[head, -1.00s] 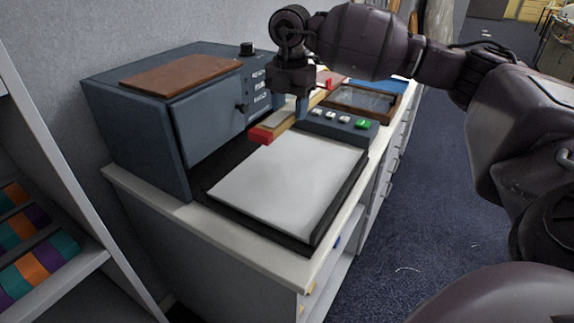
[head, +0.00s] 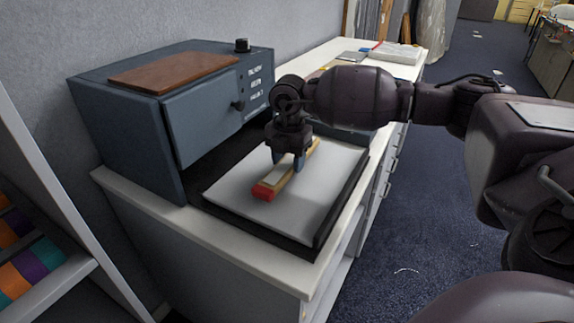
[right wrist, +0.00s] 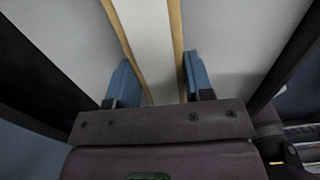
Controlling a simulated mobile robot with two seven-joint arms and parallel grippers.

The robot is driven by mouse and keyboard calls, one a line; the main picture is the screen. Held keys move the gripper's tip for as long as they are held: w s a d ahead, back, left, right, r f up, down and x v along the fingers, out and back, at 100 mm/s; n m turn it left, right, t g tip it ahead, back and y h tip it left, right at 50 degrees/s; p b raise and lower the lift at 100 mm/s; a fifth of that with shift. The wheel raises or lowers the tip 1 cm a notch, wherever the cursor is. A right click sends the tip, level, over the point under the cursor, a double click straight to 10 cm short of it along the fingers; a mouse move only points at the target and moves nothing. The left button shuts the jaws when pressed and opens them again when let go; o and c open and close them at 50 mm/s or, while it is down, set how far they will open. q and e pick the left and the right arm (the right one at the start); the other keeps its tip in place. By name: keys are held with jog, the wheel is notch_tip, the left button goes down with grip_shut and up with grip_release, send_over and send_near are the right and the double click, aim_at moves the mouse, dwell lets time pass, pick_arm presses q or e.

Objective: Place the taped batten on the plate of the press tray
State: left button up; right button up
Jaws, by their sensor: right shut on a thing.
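The taped batten (head: 271,184) is a wooden strip with a pale top face and red tape on its near end. It is over the light grey plate (head: 310,205) of the press tray (head: 248,230); I cannot tell if it touches the plate. My right gripper (head: 288,165) points down and is shut on the batten near its middle. In the right wrist view the batten (right wrist: 148,40) runs between the two blue fingers (right wrist: 155,80). The batten's far end is partly behind the gripper. My left gripper is not in view.
The blue-grey press box (head: 215,120) stands left of and behind the tray, with a brown board (head: 172,70) on top. The white counter (head: 345,240) has a narrow strip along its front edge. Papers (head: 397,52) lie at the far end. A shelf (head: 60,230) stands at left.

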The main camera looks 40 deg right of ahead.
aim_at(289, 162)
jog(key=shift+f, duration=0.7)
jog(key=o, duration=1)
jog(key=shift+r, duration=0.1)
notch_tip(289, 162, up, 12)
jog(key=p, duration=0.2)
